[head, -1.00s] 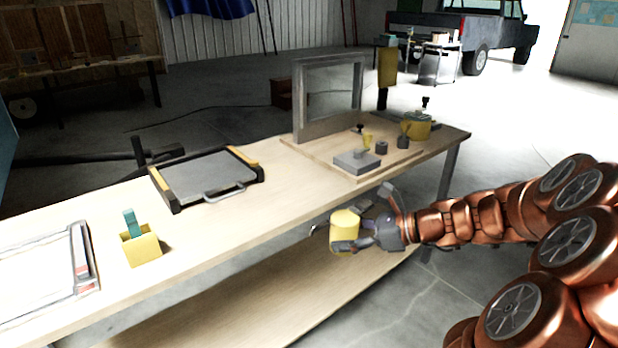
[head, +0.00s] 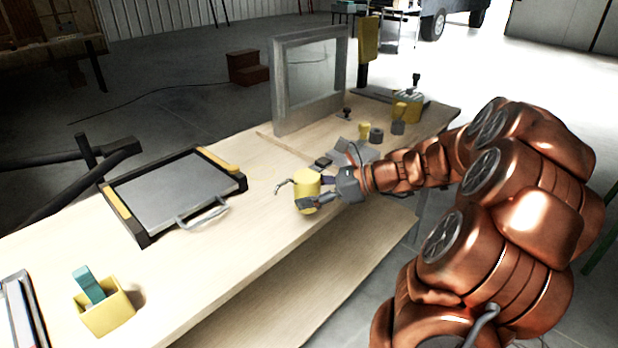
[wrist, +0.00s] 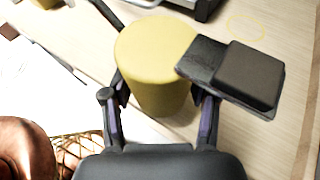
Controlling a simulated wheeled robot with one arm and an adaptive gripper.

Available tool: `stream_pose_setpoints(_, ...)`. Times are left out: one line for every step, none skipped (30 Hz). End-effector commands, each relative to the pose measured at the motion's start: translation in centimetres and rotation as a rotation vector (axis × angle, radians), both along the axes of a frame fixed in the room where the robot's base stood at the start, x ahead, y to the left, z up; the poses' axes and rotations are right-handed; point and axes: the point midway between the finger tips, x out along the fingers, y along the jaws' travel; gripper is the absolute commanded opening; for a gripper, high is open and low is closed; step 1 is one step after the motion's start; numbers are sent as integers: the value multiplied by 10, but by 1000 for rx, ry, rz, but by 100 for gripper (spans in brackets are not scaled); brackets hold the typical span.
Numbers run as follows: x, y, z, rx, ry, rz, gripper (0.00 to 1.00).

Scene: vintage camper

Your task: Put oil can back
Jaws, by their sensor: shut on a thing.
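The oil can is a yellow cylinder (head: 307,183) with a thin grey spout (head: 283,186) on its left. My gripper (head: 312,195) is shut on it, with a finger along its side. In the head view the can appears over the bench top near the front edge; I cannot tell whether it touches. The wrist view shows the yellow can (wrist: 155,62) between the fingers, its flat top towards the camera. A thin yellow ring (wrist: 246,27) is marked on the bench, beyond and right of the can in that view.
The wooden bench (head: 215,245) has free room left of the can. A black-edged tray with a handle (head: 172,190) and a yellow box (head: 108,312) with a teal item lie there. A grey frame (head: 280,100) and several small items stand to the right.

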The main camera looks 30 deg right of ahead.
Motion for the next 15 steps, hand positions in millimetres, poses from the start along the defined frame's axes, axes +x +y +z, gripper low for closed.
stream_pose_setpoints(7, -5, -1, -1, 2, 1, 15)
stream_pose_setpoints(11, -8, -1, -1, 1, 0, 15)
stream_pose_setpoints(16, -12, -2, -2, 2, -1, 15)
stream_pose_setpoints(20, -15, -3, -3, 1, -1, 15)
stream_pose_setpoints(24, -19, -4, -2, 2, -1, 15)
stream_pose_setpoints(29, -22, -4, -1, 1, 0, 15)
stream_pose_setpoints(32, -25, -4, -1, 1, 0, 15)
stream_pose_setpoints(36, -27, -4, -1, 0, 0, 15)
stream_pose_setpoints(41, -31, -4, -2, -1, 1, 15)
stream_pose_setpoints(45, -34, -5, -2, -1, 1, 15)
stream_pose_setpoints(48, -37, -6, -1, 0, 1, 15)
stream_pose_setpoints(53, -40, -7, 0, 2, 1, 15)
stream_pose_setpoints(57, -42, -7, 1, 2, 2, 15)
stream_pose_setpoints(60, -45, -8, 0, 2, 3, 15)
stream_pose_setpoints(65, -50, -8, -2, 1, 0, 15)
